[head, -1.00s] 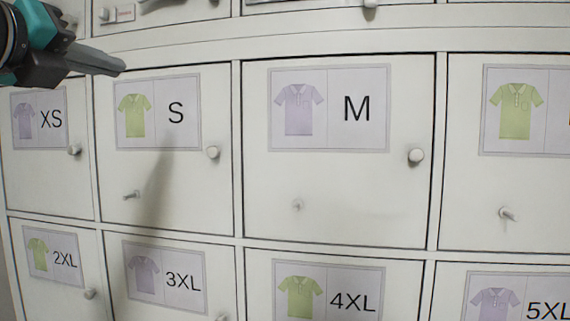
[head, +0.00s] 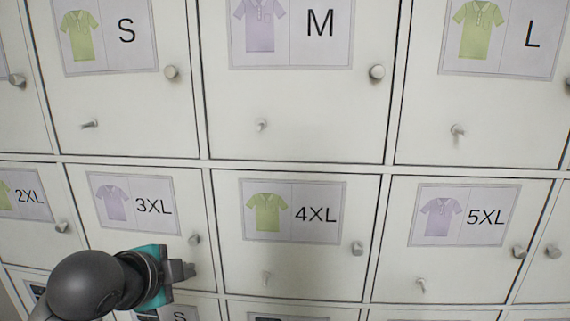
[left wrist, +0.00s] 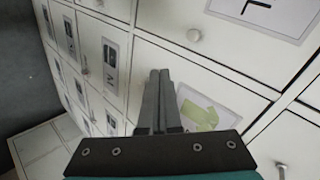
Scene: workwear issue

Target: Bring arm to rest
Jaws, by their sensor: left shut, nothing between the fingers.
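My left gripper (head: 182,270) shows at the lower left of the head view, in front of the lower part of the 3XL door (head: 140,215). It is shut and empty; in the left wrist view its two fingers (left wrist: 157,100) lie together, pointing at the cabinet front. A gap between the fingers and the doors cannot be judged. My right gripper is in neither view.
A white cabinet wall of closed doors fills the head view. The S (head: 105,95), M (head: 290,100) and L (head: 490,110) doors are above, the 4XL (head: 300,260) and 5XL (head: 455,262) doors below. Round knobs (head: 377,72) and small keys or pegs (head: 457,131) stick out. A dark floor (left wrist: 22,75) shows in the left wrist view.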

